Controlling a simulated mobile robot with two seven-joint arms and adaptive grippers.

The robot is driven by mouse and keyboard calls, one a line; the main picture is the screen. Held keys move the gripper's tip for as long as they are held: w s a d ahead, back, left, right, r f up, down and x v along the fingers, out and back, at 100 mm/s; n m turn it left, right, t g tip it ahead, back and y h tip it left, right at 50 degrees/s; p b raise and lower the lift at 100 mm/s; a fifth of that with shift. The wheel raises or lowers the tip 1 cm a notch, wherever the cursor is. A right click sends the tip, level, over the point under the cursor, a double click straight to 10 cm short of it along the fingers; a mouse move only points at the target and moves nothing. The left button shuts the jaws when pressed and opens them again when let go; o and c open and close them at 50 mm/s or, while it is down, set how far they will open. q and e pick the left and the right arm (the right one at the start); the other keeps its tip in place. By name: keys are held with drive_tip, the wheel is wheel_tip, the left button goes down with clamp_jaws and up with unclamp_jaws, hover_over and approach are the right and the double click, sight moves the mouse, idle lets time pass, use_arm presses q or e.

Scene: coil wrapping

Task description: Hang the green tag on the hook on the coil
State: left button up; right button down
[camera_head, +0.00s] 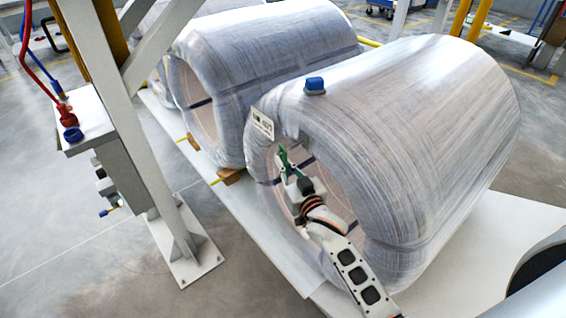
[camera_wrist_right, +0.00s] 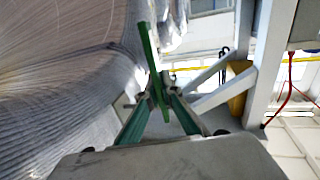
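The wrapped coil (camera_head: 430,120) lies on its side at centre right in the head view, its open end facing left. My right gripper (camera_head: 286,166) is in front of that open end, with its arm coming up from below. In the right wrist view its two fingers (camera_wrist_right: 158,98) are closed on the thin green tag (camera_wrist_right: 148,45), which stands up between the tips, slightly tilted. The tag shows only as a small green shape in the head view (camera_head: 283,156). I cannot make out the hook on the coil. My left gripper is not in view.
A white label (camera_head: 263,123) sits on the coil's upper rim, and a blue-topped item (camera_head: 314,86) is on top. A second wrapped coil (camera_head: 262,60) stands behind. A white frame post (camera_head: 150,150) with a box and hoses is at left. Floor between is clear.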

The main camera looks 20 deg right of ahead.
drive_tip(key=c, duration=2.2)
unclamp_jaws()
drive_tip(key=shift+s, duration=0.1)
drive_tip(key=s, duration=0.8)
drive_tip(key=s+d, duration=0.1)
drive_tip(key=s, duration=0.3)
use_arm(q)
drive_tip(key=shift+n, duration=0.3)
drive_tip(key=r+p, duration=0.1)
drive_tip(key=p, duration=0.1)
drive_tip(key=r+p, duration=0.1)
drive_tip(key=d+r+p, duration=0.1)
drive_tip(key=p, duration=0.1)
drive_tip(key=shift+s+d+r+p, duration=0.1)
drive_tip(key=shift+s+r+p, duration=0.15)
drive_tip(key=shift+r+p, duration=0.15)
use_arm(e)
drive_tip(key=s+f+n+g, duration=0.1)
drive_tip(key=s+f+g, duration=0.1)
drive_tip(key=s+f, duration=0.2)
drive_tip(key=s+a+f+n+g, duration=0.1)
drive_tip(key=s+f+g, duration=0.2)
drive_tip(key=s, duration=0.7)
drive_tip(key=s+a+f+n+g+y, duration=0.1)
drive_tip(key=s+f+g, duration=0.1)
drive_tip(key=s+f, duration=0.5)
drive_tip(key=shift+s+a, duration=0.25)
drive_tip(key=shift+s, duration=0.25)
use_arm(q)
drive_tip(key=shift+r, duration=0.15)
